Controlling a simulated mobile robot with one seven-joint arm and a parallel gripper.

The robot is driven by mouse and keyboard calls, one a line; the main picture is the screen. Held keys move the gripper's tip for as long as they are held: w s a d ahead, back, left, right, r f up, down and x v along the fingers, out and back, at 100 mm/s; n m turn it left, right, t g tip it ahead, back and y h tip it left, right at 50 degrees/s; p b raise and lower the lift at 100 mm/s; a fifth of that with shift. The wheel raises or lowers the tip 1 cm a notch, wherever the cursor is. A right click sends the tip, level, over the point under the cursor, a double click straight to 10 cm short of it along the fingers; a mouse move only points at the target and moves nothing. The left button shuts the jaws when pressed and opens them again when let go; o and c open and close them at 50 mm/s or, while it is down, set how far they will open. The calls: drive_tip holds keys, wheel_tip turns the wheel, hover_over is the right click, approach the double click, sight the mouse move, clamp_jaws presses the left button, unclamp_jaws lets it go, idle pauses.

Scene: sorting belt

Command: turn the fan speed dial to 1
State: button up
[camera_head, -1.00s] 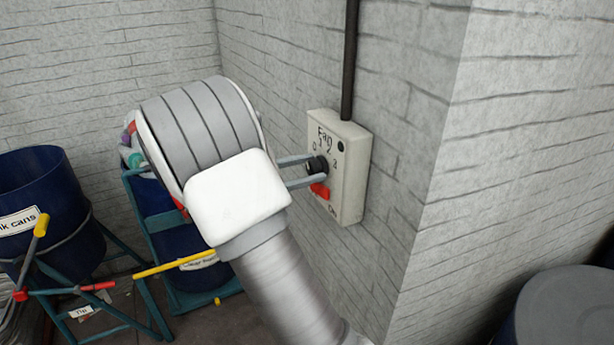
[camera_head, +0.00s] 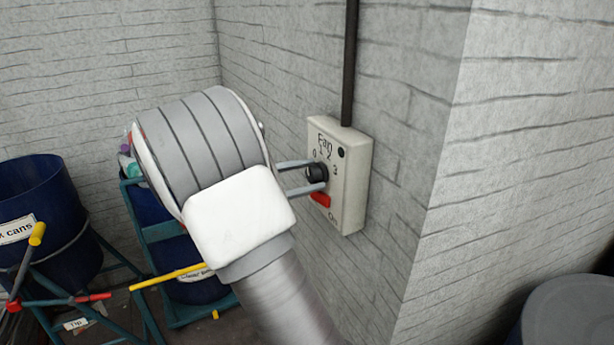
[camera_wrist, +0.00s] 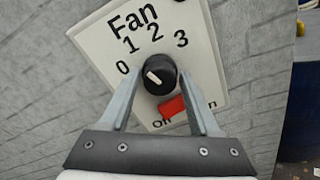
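The fan speed dial (camera_head: 317,173) is a round black knob on a pale fan box (camera_head: 351,190), marked 0, 1, 2 and 3. In the wrist view the dial (camera_wrist: 160,77) shows a white pointer line slanting to the upper left, between the 0 and the 1. My gripper (camera_wrist: 161,73) faces the box with one finger on each side of the dial. The fingertips lie close against its sides, with no clear gap. In the head view my gripper (camera_head: 317,175) also straddles the dial.
A red switch (camera_head: 320,199) sits just below the dial, close to the lower finger. A dark pipe (camera_head: 349,60) rises from the box along the brick wall. Blue bins (camera_head: 50,205) stand at the left, and a dark drum (camera_head: 570,310) at the lower right.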

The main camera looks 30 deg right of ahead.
drive_tip(key=shift+o, duration=0.9)
drive_tip(key=shift+a, duration=0.15)
drive_tip(key=a+b, duration=0.1)
drive_tip(key=a, duration=1.6)
drive_tip(key=shift+r, duration=0.2)
drive_tip(key=shift+s, duration=0.1)
